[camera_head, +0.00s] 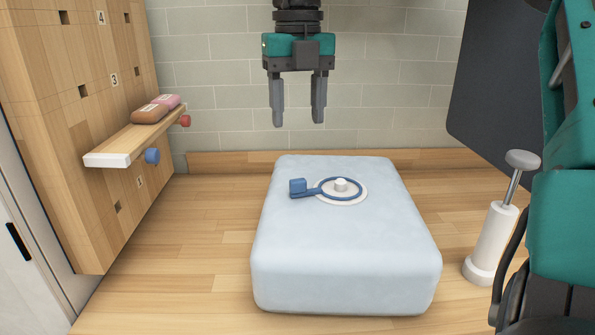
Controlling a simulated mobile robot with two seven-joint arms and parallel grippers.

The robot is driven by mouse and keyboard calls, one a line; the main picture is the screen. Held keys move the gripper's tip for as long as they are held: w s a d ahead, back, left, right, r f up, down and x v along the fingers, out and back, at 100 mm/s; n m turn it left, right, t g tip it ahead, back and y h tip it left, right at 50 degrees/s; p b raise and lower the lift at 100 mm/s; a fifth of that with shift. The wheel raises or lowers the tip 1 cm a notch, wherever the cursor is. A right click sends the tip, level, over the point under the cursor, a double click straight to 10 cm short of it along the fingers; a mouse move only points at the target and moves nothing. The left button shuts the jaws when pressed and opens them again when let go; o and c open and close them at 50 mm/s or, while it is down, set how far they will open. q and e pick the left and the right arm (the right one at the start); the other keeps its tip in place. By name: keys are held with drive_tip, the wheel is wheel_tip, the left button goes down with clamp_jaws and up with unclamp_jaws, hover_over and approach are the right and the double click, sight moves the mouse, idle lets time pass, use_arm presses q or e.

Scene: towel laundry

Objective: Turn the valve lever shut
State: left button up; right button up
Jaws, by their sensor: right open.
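A blue valve lever (299,188) lies on top of a pale blue, puffy block (345,255) in the middle of the view. The lever's ring goes around a white knob (341,184) on a white round base, and its arm points left, ending in a small blue tab. My right gripper (298,121) hangs above and behind the block, fingers pointing down. It is open and empty, apart from the lever. My left gripper is not in view.
A white hand pump (490,240) stands to the right of the block, close to my arm. A tiled wall (220,90) is behind; wooden surface is clear left of the block.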

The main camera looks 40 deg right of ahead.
sight(298, 179)
wheel_tip(298, 179, down, 12)
drive_tip(key=shift+r+b, duration=0.1)
drive_tip(key=shift+b, duration=0.35)
clamp_jaws()
idle(0.4)
